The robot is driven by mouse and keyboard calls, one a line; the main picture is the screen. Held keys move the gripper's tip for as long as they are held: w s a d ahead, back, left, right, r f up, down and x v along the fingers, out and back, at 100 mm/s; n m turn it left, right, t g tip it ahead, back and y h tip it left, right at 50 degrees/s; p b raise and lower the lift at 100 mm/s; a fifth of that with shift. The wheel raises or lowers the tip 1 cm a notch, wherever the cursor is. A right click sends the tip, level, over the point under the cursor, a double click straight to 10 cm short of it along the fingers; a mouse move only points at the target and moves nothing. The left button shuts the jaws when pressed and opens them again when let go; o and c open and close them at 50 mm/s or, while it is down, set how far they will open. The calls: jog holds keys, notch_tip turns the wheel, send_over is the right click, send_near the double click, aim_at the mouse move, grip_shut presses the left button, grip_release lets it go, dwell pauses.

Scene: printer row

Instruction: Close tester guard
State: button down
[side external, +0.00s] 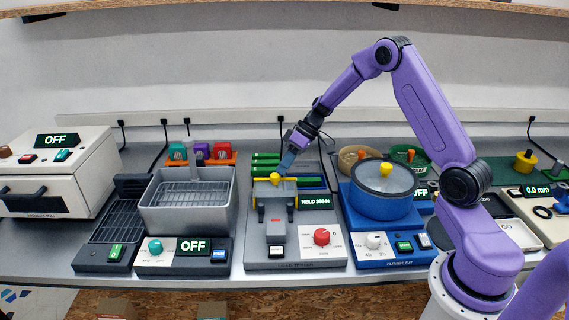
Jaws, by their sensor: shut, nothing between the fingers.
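The tester (258,245) is a grey unit in the middle of the bench, with a red knob and a lit display reading "HELD 200 N". Its label is too small to read surely. A grey block with legs (275,200) stands on it, with a yellow handle (275,179) on top. I cannot tell which part is the guard or how far it is closed. Whether the fingertips touch anything is unclear.
A grey basket unit (188,215) stands left of the tester. The blue tumbler (382,200) with a clear lid and yellow knob stands close on the right. Green bars (266,160) lie behind the tester. A white box (57,180) is at far left.

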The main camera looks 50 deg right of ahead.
aim_at(285, 195)
jog(key=s+a, duration=0.5)
jog(key=shift+s+a, duration=0.25)
jog(key=shift+s, duration=0.05)
jog(key=shift+a+f, duration=0.1)
